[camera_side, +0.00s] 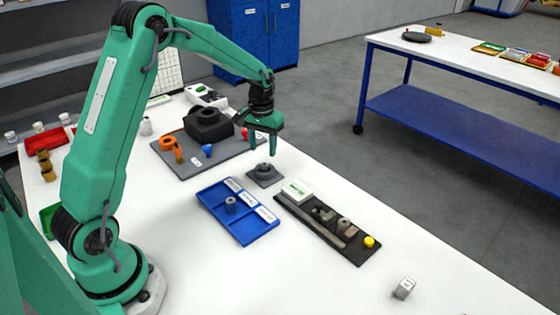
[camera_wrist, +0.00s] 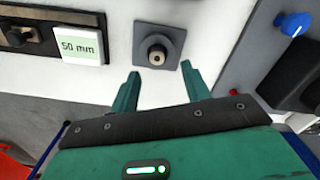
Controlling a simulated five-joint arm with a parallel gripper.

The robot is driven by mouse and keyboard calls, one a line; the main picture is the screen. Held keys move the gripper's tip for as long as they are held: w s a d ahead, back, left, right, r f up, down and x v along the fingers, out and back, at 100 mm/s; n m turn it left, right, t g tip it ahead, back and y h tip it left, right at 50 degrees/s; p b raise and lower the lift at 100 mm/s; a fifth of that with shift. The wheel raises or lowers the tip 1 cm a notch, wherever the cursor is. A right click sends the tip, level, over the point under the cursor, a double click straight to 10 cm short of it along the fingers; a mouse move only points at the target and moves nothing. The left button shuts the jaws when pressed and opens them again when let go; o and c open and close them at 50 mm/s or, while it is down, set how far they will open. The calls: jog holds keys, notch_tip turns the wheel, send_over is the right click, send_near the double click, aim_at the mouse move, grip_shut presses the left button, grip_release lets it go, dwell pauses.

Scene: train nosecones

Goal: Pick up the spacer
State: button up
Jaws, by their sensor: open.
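A small grey cylinder with a dark hole, which looks like a spacer (camera_wrist: 157,54), stands upright on a square grey base (camera_wrist: 172,36). The same base shows in the side view (camera_side: 276,179) near the middle of the white table. My gripper (camera_side: 262,149) is open and empty, pointing down above the square base. In the wrist view, its fingertips (camera_wrist: 160,70) are apart, with the cylinder just beyond the gap between them.
A dark fixture (camera_side: 350,254) with a white "50 mm" block (camera_wrist: 80,46) and a yellow knob (camera_side: 369,242) lies right of the tray. A grey board (camera_side: 222,157) with a black block and coloured parts lies behind. A grey cube (camera_side: 404,288) stands front right, with free table around it.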

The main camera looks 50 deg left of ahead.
aim_at(264, 164)
jog(key=shift+d+f, duration=0.2)
jog(key=shift+f, duration=2.5)
grip_shut()
